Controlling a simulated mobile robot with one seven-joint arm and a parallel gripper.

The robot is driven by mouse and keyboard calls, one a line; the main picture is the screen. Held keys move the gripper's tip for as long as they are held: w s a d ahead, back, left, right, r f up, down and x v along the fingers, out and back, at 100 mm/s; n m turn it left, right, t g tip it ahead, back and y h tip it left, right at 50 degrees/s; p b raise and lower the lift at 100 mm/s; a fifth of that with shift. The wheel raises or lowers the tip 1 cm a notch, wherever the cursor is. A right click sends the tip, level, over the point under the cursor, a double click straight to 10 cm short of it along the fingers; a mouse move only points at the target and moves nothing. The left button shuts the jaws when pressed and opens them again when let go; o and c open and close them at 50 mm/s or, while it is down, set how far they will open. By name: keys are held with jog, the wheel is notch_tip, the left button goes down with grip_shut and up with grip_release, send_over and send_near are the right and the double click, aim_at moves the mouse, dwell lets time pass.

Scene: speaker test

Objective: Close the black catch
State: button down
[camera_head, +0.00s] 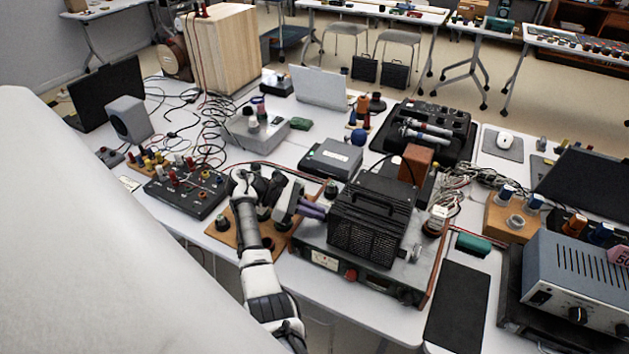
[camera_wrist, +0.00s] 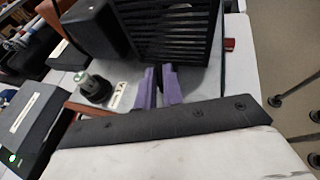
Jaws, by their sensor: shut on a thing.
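A black box with a slotted grille (camera_head: 370,238) stands on a grey instrument on the table. It fills the top of the wrist view (camera_wrist: 180,38). My gripper (camera_head: 326,211) reaches to the left side of this box. Its two purple fingers (camera_wrist: 158,72) point at the grille's lower edge and are close together around a narrow dark piece, which looks like the black catch (camera_wrist: 159,80). The fingers hide most of this piece, so its position against the box cannot be told.
A black knob with a pale top (camera_wrist: 95,86) stands beside the fingers. A grey box (camera_head: 332,158) is behind my gripper, and a black control panel (camera_head: 185,190) with coloured knobs is to its left. Loose cables (camera_head: 478,175) lie right of the black box. A dark mat (camera_head: 457,305) lies front right.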

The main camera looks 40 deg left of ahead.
jog(key=shift+w+a+m+g+h, duration=0.1)
jog(key=shift+m+g+h, duration=0.4)
jog(key=shift+m+g, duration=0.5)
jog(key=shift+w+m+g, duration=0.1)
jog(key=shift+m+g, duration=0.2)
jog(key=shift+g, duration=0.1)
jog(key=c, duration=1.5)
grip_release()
jog(key=shift+r, duration=0.15)
